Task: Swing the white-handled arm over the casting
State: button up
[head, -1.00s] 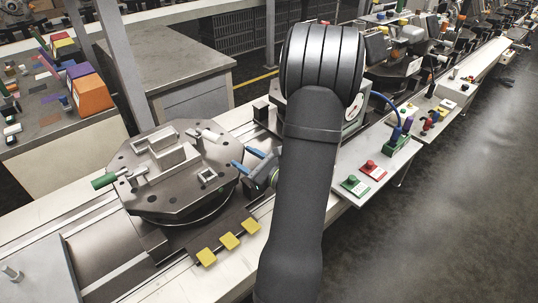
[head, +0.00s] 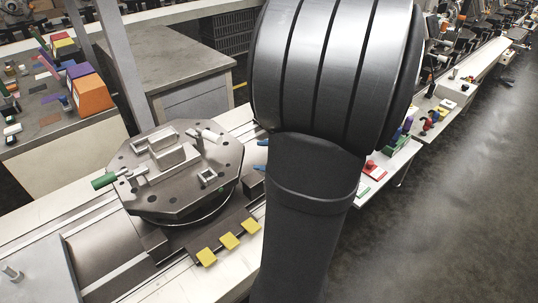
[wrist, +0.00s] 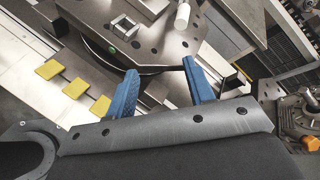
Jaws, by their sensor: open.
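The white-handled arm (head: 208,135) lies at the back right of an octagonal grey fixture plate (head: 220,155); its white handle (wrist: 182,16) also shows at the top of the wrist view. The grey casting (head: 175,158) stands in the middle of the plate, and the arm looks to be beside it, not across it. My gripper (wrist: 161,85) has two blue fingers spread apart with nothing between them, close to the plate's edge. In the head view only its blue fingertips show, to the right of the plate; my arm hides the rest.
A green-handled arm (head: 104,180) is at the plate's left edge. A small square block (head: 208,177) sits on the plate's right part. Yellow pads (head: 229,240) line the front. A grey cabinet (head: 170,60) stands behind.

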jog(key=shift+s+d+r+n+h, duration=0.25)
jog(key=shift+d+r+n+h, duration=0.15)
jog(key=shift+d, duration=0.2)
